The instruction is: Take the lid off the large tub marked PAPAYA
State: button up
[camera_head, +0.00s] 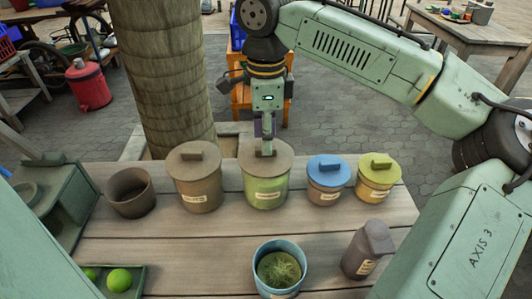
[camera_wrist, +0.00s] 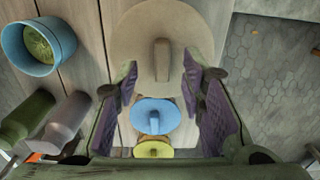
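A large green tub (camera_head: 265,198) with a brownish lid (camera_head: 284,164) stands in the middle of the table's back row. Its label is too small to read. A large brown tub (camera_head: 199,192) with a similar lid stands to its left; its label is unreadable too. My gripper (camera_head: 265,145) points down over the green tub's lid, right at its bar handle. In the wrist view the handle (camera_wrist: 162,62) shows between the two spread fingers, with gaps on both sides. The lid sits flat on the tub. Fingertip contact cannot be told.
A blue-lidded tub (camera_head: 328,182) and a yellow-lidded tub (camera_head: 378,180) stand close at right. An open brown pot (camera_head: 130,195) stands at left. A blue pot with green contents (camera_head: 279,268) and a grey bottle (camera_head: 367,250) stand in front. The table's front left middle is clear.

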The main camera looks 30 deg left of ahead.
jog(key=shift+w+f, duration=0.1)
jog(key=shift+f, duration=1.35)
jog(key=shift+c, duration=0.3)
grip_shut()
